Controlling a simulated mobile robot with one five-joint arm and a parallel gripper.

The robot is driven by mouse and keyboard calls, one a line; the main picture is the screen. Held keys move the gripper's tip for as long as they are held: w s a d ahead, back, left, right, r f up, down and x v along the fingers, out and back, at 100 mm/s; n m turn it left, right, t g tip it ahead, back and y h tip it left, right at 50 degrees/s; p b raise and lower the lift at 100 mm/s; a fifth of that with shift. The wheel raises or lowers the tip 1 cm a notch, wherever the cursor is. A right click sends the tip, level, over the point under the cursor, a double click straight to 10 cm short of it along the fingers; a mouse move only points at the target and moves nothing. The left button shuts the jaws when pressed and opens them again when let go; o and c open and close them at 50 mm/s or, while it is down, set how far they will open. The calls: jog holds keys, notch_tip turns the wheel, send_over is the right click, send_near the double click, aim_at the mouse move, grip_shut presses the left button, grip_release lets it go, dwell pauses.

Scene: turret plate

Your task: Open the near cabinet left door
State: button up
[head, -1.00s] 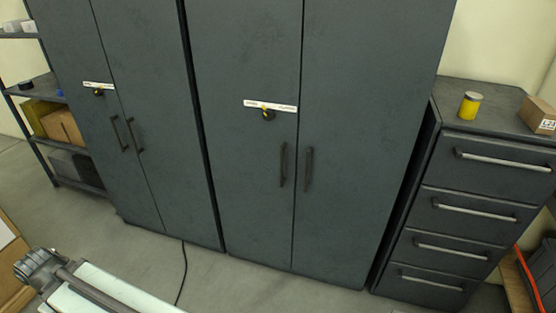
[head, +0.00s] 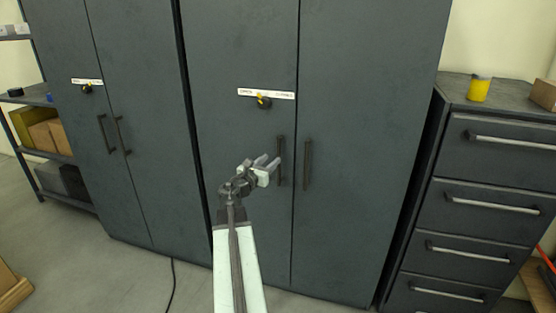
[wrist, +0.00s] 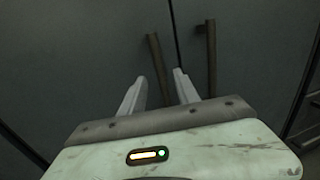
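The near cabinet's left door (head: 240,60) is dark grey and closed, level with the right door (head: 370,120). Its dark vertical handle (head: 281,160) is by the centre seam, beside the right door's handle (head: 307,165). My gripper (head: 272,166) is just left of the left handle in the head view. In the wrist view the two pale fingers of my gripper (wrist: 157,85) are apart with nothing held. The left door's handle (wrist: 158,62) shows beyond and between the fingertips; the right handle (wrist: 211,58) is to the right. I cannot tell whether a finger touches the handle.
A second closed cabinet (head: 125,190) stands at left, with a shelf rack (head: 45,150) beyond it. A drawer unit (head: 490,185) stands at right, with a yellow can (head: 479,88) on top. A black cable (head: 172,285) lies on the floor.

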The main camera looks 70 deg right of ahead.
aim_at(278, 153)
jog(key=d, duration=0.5)
jog(key=s+d, duration=0.1)
jog(key=d, duration=0.1)
jog(key=shift+d, duration=0.35)
grip_shut()
dwell(0.9)
